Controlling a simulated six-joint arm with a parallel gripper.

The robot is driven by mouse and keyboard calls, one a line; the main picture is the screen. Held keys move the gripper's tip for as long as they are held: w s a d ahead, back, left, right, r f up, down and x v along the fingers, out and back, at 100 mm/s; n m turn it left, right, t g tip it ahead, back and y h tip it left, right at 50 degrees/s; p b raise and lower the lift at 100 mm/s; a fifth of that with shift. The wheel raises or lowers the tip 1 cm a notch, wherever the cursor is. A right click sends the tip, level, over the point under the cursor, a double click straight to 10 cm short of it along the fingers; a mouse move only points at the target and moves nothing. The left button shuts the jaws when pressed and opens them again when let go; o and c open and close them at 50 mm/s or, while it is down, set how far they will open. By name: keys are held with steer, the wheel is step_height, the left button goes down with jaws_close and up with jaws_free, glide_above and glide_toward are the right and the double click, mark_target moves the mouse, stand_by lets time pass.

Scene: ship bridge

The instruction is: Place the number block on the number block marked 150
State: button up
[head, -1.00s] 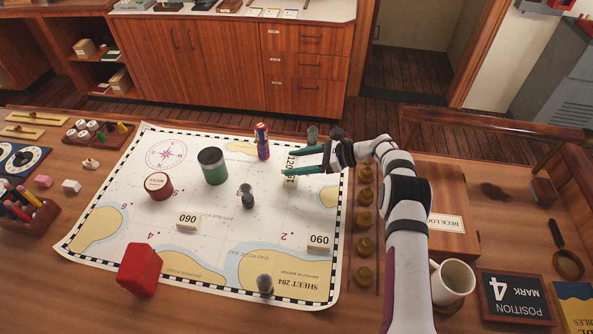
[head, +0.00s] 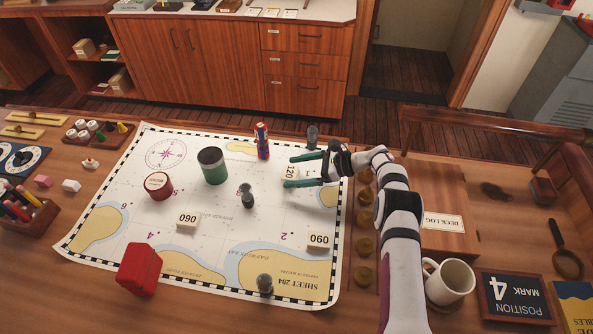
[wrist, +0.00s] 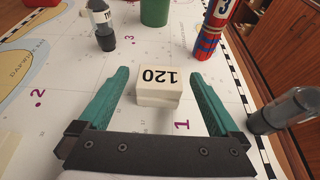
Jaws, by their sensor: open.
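A cream number block marked 120 (head: 291,172) stands on the chart, and the wrist view shows it between and just ahead of my fingertips (wrist: 160,76). A second cream layer (wrist: 157,101) shows directly under it, like a block beneath; no number on that layer can be read, and I see no legible 150. My gripper (head: 288,171) is open, its teal fingers apart from the block's sides with a gap on each side. Other number blocks, marked 060 (head: 187,219) and 090 (head: 319,241), lie apart on the chart.
Near the blocks stand a red-blue figure (head: 262,141), a green-banded cup (head: 213,166), a dark grey piece (head: 247,196) and a grey piece (head: 312,136) close to my gripper. A red block (head: 139,269) is at front left. Brass pieces (head: 362,248) line the chart's right edge.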

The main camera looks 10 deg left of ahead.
steer(key=v, duration=1.2)
steer(key=s+r+n+g+h, duration=0.1)
steer(key=s+r+n+h, duration=0.45)
steer(key=r, duration=0.75)
steer(key=s+r+n+h, duration=0.1)
steer(key=s+r, duration=0.2)
steer(key=s, duration=0.4)
steer(key=s+r+n+h, duration=0.1)
steer(key=s+r, duration=0.2)
steer(key=s, duration=0.4)
steer(key=s+d+f+n+h, duration=0.1)
steer(key=s+d+n+h, duration=0.1)
steer(key=s, duration=0.9)
steer(key=s+d+f+n+h, duration=0.2)
steer(key=s+d+n, duration=0.1)
steer(key=s, duration=0.8)
steer(key=shift+f+t, duration=0.25)
steer(key=shift+t, duration=0.15)
